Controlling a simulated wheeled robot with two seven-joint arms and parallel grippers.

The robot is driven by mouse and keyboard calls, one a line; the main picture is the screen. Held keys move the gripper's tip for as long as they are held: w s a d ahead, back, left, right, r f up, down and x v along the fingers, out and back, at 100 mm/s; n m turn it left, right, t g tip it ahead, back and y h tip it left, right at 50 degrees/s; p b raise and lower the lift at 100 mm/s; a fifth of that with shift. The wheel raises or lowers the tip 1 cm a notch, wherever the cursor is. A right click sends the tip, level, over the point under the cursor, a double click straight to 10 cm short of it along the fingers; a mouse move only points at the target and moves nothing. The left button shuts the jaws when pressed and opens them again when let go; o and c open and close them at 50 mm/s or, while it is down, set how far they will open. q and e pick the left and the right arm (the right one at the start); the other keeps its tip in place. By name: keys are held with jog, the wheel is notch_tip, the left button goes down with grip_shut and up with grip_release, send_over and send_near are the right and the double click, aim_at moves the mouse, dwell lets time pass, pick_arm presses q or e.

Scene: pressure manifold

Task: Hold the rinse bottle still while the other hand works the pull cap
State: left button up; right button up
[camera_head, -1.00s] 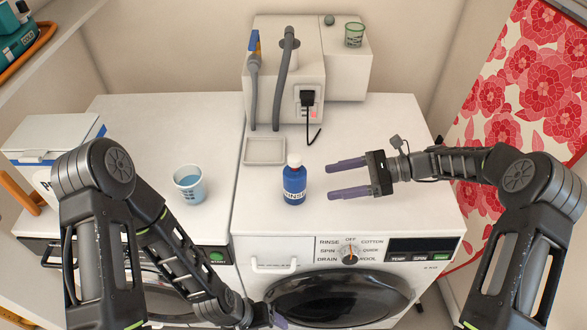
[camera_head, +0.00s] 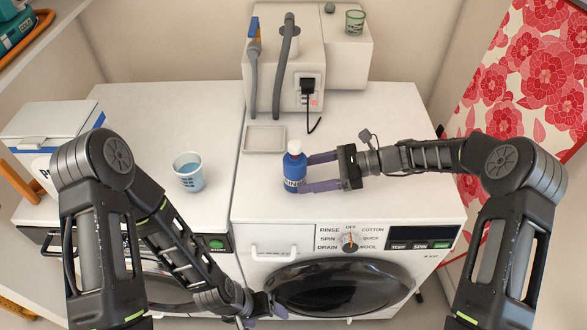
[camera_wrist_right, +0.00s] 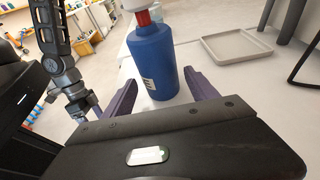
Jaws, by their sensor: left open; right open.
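The rinse bottle (camera_head: 293,173) is blue with a white pull cap (camera_head: 294,146) and stands upright on the washing machine top. In the right wrist view the bottle (camera_wrist_right: 153,58) shows a red collar under the cap, which is cut off at the top edge. My right gripper (camera_head: 318,172) is open, with its purple fingers reaching to the bottle from the right. In the wrist view the bottle is at or between the fingertips; contact cannot be told. My left gripper (camera_head: 262,308) is low in front of the machine, away from the bottle, with its fingers partly hidden.
A shallow grey tray (camera_head: 264,139) lies behind the bottle. A cup of blue liquid (camera_head: 188,171) stands to the left. A white unit (camera_head: 318,65) with hoses and a black plug stands at the back. The control panel (camera_head: 350,242) is on the machine's front.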

jog(key=shift+x, duration=1.3)
jog(key=shift+c, duration=0.6)
jog(key=c, duration=0.7)
